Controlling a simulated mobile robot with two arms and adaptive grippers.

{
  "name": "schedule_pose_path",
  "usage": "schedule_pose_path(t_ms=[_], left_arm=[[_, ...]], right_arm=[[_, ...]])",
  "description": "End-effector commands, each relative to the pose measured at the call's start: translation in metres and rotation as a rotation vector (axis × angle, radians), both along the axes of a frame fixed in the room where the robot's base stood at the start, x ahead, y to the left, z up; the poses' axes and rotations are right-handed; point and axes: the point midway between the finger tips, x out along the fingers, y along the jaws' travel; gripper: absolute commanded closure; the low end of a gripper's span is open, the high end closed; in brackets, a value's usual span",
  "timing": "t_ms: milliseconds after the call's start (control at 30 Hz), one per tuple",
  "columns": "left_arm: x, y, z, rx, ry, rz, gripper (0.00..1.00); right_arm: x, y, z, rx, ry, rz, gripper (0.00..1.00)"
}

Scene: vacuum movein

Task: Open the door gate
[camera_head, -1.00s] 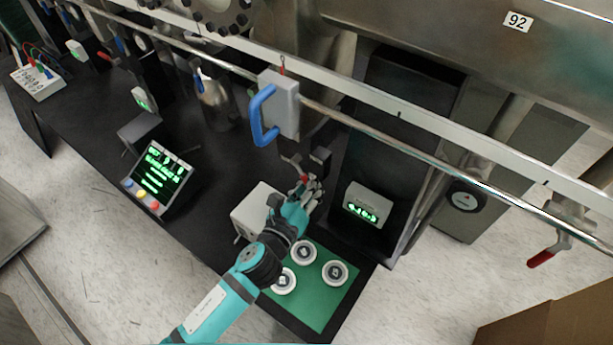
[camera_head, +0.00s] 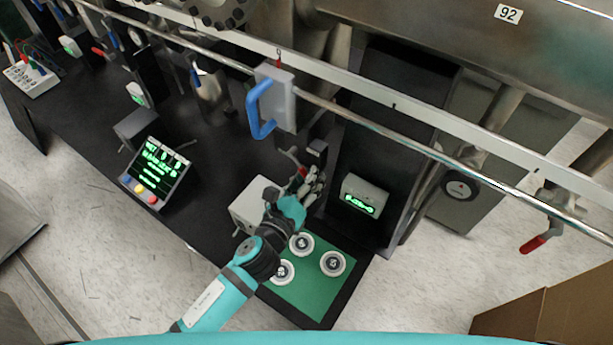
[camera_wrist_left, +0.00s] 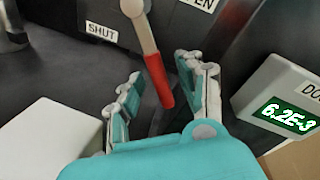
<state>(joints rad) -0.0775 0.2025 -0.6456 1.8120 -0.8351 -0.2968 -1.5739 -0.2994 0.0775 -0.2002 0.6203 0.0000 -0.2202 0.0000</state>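A lever with a red grip (camera_wrist_left: 158,80) and a pale shaft points down toward me in the left wrist view. A SHUT label (camera_wrist_left: 101,33) is left of it and a partly cut-off label ending in "EN" (camera_wrist_left: 200,3) is right of it. My left gripper (camera_wrist_left: 158,75) is open, with one finger on each side of the red grip. Gaps show between the fingers and the grip. In the head view my left gripper (camera_head: 314,184) is at the small red lever (camera_head: 299,168), on the black bench (camera_head: 215,185). My right gripper is out of view.
A white box (camera_head: 250,198) stands left of the gripper, and a display box (camera_head: 362,194) stands right of it. A green mat (camera_head: 320,292) with three round pieces lies in front.

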Motion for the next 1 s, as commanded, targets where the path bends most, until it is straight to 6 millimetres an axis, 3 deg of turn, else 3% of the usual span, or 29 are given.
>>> schedule_pose_path(t_ms=[267,700,1000], left_arm=[[-0.005,0.002,0.001,-0.001,-0.001,0.0,0.63],[-0.083,0.038,0.01,-0.001,0.003,0.001,0.63],[-0.107,0.05,0.013,-0.001,0.001,0.001,0.63]], right_arm=[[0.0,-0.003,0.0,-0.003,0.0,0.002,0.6],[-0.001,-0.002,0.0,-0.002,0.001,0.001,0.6],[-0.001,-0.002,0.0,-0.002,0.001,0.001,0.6]])
